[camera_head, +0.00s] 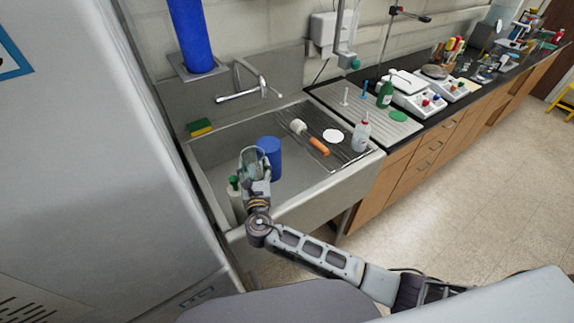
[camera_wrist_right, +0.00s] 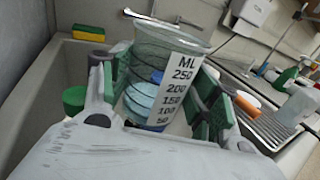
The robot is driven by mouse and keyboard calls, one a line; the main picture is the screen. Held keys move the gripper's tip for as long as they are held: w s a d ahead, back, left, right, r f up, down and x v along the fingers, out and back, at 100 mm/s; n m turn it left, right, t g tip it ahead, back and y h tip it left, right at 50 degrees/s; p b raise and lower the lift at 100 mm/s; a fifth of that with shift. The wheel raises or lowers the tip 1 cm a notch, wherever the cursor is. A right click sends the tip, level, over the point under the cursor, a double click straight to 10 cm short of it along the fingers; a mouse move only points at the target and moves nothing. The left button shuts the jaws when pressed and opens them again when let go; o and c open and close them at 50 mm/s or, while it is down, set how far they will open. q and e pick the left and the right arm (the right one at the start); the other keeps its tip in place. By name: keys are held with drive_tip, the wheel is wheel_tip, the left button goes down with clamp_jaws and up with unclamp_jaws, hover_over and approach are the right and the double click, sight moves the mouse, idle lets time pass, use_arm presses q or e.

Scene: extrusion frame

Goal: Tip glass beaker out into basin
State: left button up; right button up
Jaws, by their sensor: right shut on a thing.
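The glass beaker (camera_wrist_right: 165,65) is clear, with a white scale marked in ML. My right gripper (camera_head: 255,172) is shut on it, with a finger on each side of the glass in the right wrist view. The beaker (camera_head: 254,160) looks roughly upright in the head view, held over the left part of the basin. The basin (camera_head: 205,148) is a grey sink against the wall. Whether the beaker holds anything is hard to tell, since blue shows through the glass. My left gripper is not in view.
A blue cylinder (camera_head: 271,157) and a green-capped bottle (camera_head: 234,190) stand in the basin near the gripper. A rack at the right holds an orange-handled brush (camera_head: 318,146), a white disc (camera_head: 333,136) and a white bottle (camera_head: 361,136).

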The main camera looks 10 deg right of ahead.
sight(262, 176)
drive_tip(key=shift+m+g, duration=0.4)
drive_tip(key=shift+m, duration=0.5)
drive_tip(key=f+b, duration=0.1)
drive_tip(key=f, duration=0.1)
drive_tip(key=d+f+b, duration=0.1)
drive_tip(key=f+b, duration=0.1)
drive_tip(key=shift+w+f, duration=0.1)
drive_tip(key=shift+f, duration=0.05)
drive_tip(key=shift+w+d+r+m, duration=0.1)
drive_tip(key=shift+d+r+m, duration=0.1)
drive_tip(key=shift+r+m, duration=0.1)
drive_tip(key=shift+w+d+f+m+g, duration=0.1)
drive_tip(key=shift+w+d+m+g, duration=0.05)
drive_tip(key=shift+d+m+g, duration=0.3)
drive_tip(key=shift+w+d+f+m+g+y+b, duration=0.25)
drive_tip(key=shift+d+f+m+y+b, duration=0.2)
drive_tip(key=shift+m+b, duration=0.35)
drive_tip(key=shift+w+d+r+m+g+y+b, duration=0.1)
drive_tip(key=shift+d+r+m+g+y+b, duration=0.3)
drive_tip(key=shift+m, duration=0.5)
drive_tip(key=shift+w+d+r+m+g+y+b, duration=0.2)
drive_tip(key=shift+m+g+y+b, duration=0.35)
drive_tip(key=shift+m, duration=0.4)
drive_tip(key=shift+w+d+r+m+g+y+b, duration=0.1)
drive_tip(key=shift+d+r+m+g+y+b, duration=0.35)
drive_tip(key=shift+m, duration=0.45)
drive_tip(key=shift+m, duration=0.3)
